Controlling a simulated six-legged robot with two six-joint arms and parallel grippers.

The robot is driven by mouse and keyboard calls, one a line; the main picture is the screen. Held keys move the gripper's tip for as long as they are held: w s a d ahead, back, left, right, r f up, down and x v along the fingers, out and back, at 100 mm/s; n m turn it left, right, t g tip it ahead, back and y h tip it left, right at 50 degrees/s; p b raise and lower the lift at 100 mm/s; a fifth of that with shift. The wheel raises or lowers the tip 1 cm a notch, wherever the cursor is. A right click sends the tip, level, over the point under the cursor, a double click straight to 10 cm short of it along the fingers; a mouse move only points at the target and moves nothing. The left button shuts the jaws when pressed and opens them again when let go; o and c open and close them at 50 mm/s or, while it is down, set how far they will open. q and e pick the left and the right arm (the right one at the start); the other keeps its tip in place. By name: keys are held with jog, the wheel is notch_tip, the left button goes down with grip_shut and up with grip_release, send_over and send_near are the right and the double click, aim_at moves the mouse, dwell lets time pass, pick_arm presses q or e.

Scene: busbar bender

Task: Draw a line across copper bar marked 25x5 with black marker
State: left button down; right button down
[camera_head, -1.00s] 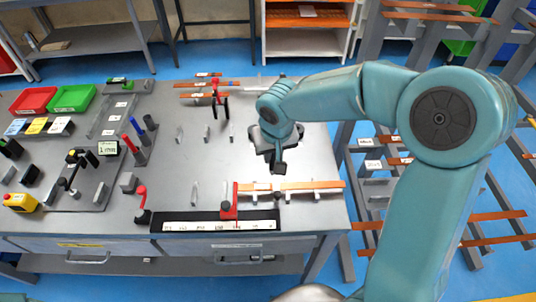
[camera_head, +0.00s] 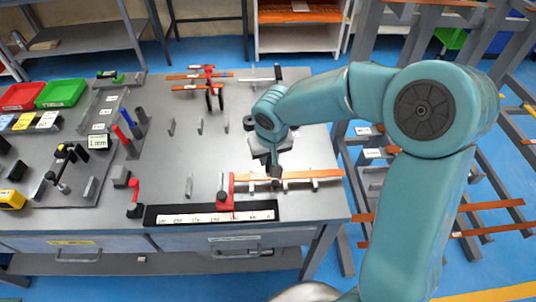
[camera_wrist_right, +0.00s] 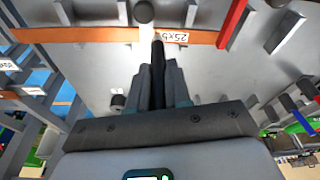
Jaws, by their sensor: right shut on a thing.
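The copper bar marked 25x5 (camera_head: 318,174) lies across the right front of the bench on small grey supports. Its white 25x5 label (camera_wrist_right: 174,37) shows in the wrist view on the bar (camera_wrist_right: 75,34). My right gripper (camera_head: 275,166) is over the left part of this bar. In the wrist view, my right gripper (camera_wrist_right: 158,88) is shut on the black marker (camera_wrist_right: 158,58), whose tip overlaps the bar just left of the label. I cannot tell whether the tip touches the copper. My left gripper is not in view.
A red stop (camera_head: 231,192) stands at the bar's left end, by a black-framed ruler (camera_head: 160,214). Other copper bars (camera_head: 190,76) lie at the back. Red (camera_head: 24,96) and green (camera_head: 62,92) bins stand at the left. The bench middle holds small upright posts.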

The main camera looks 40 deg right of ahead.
jog(key=shift+d, duration=0.2)
jog(key=shift+a, duration=0.15)
jog(key=shift+b, duration=0.3)
jog(key=shift+f+b, duration=0.6)
jog(key=shift+b, duration=0.05)
dwell(0.9)
jog(key=shift+s+b, duration=0.2)
jog(key=shift+b, duration=0.3)
dwell(0.8)
jog(key=shift+w+d+b, duration=0.35)
jog(key=shift+w+b, duration=0.05)
jog(key=shift+w, duration=0.2)
jog(key=shift+w+d+b, duration=0.35)
jog(key=shift+w+b, duration=0.05)
jog(key=shift+w, duration=0.15)
dwell(1.9)
jog(key=w+p+v, duration=0.1)
jog(key=p+v, duration=0.4)
jog(key=v, duration=0.2)
jog(key=shift+w+d, duration=0.25)
dwell(0.6)
